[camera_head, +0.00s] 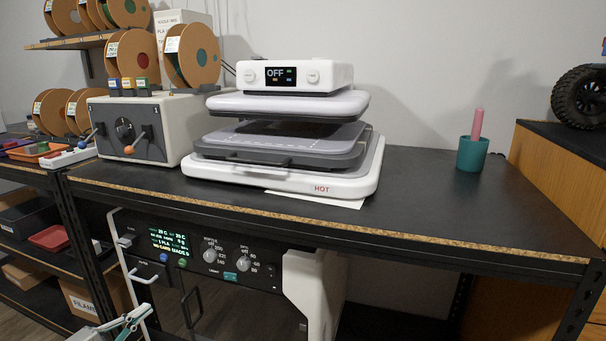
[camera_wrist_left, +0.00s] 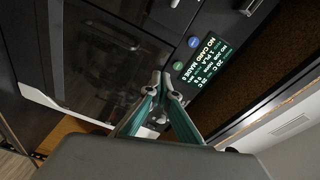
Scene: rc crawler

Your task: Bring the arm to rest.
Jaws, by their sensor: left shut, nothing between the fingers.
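My left gripper (camera_head: 130,318) shows at the bottom left of the head view, low in front of the machine under the bench. In the left wrist view its teal-lined fingers (camera_wrist_left: 165,82) meet at the tips with nothing between them. Behind the fingertips is the machine's dark front with its lit display (camera_wrist_left: 205,60). The fingers appear apart from it, but the exact gap is hard to tell. My right gripper is in neither view.
The machine (camera_head: 215,255) has knobs and a white handle (camera_head: 135,270) near my left gripper. On the bench (camera_head: 430,205) stand a heat press (camera_head: 285,170) reading OFF, a grey control box (camera_head: 130,130) and a teal cup (camera_head: 472,155). The bench's right half is mostly clear.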

